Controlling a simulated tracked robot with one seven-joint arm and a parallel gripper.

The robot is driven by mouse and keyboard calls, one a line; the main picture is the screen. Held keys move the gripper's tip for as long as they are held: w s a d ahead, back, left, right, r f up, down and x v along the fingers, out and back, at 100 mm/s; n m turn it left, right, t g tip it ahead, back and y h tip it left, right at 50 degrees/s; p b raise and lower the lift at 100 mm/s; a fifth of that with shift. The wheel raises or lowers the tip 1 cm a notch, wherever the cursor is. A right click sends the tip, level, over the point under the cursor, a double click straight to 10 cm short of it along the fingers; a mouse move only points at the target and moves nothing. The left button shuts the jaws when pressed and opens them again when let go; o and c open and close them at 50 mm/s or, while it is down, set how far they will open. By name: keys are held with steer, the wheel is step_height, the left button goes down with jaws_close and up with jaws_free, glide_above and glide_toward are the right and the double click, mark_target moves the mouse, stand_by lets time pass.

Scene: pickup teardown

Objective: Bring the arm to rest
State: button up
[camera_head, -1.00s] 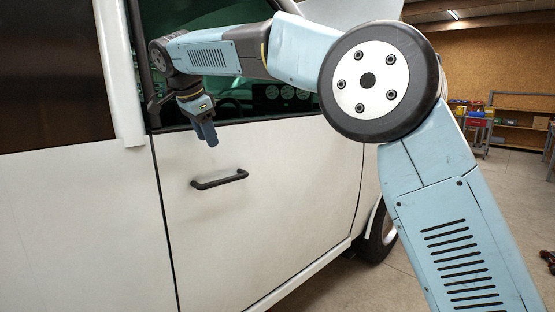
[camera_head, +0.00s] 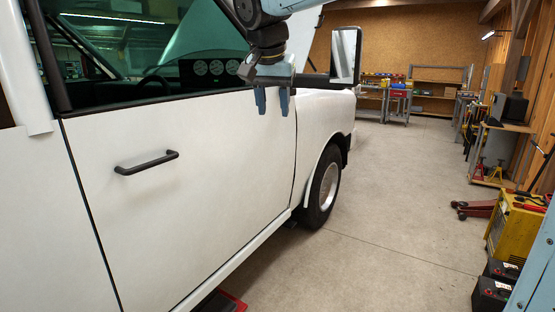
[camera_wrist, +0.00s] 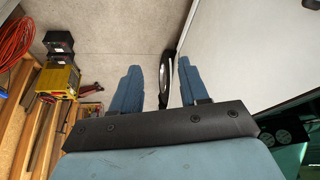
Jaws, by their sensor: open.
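My gripper (camera_head: 271,101) hangs in front of the pickup's door at window height in the head view, fingers pointing down and apart. In the wrist view my gripper (camera_wrist: 157,85) shows its two blue fingers open with nothing between them but floor and a wheel beyond. My arm (camera_head: 270,20) comes in from the top of the head view. The white pickup door (camera_head: 200,210) is shut, with a black handle (camera_head: 147,163) left of my gripper. I cannot tell the exact gap between the fingers and the door.
A side mirror (camera_head: 345,55) stands just right of my gripper. A front wheel (camera_head: 324,187) is below. A yellow machine (camera_head: 517,225), black batteries (camera_head: 492,292) and a red jack (camera_head: 474,209) line the right. The concrete floor (camera_head: 400,190) between is clear.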

steer(key=s+d+f+n, duration=0.1)
steer(key=s+d+f, duration=0.3)
steer(key=d, duration=0.5)
steer(key=s+d+f+n, duration=0.1)
steer(key=s+d+f, duration=0.1)
steer(key=s+d, duration=0.55)
steer(key=s+d+f, duration=0.8)
steer(key=s+f, duration=0.1)
steer(key=shift+f+n+t+y, duration=0.2)
steer(key=shift+n+t+y, duration=0.2)
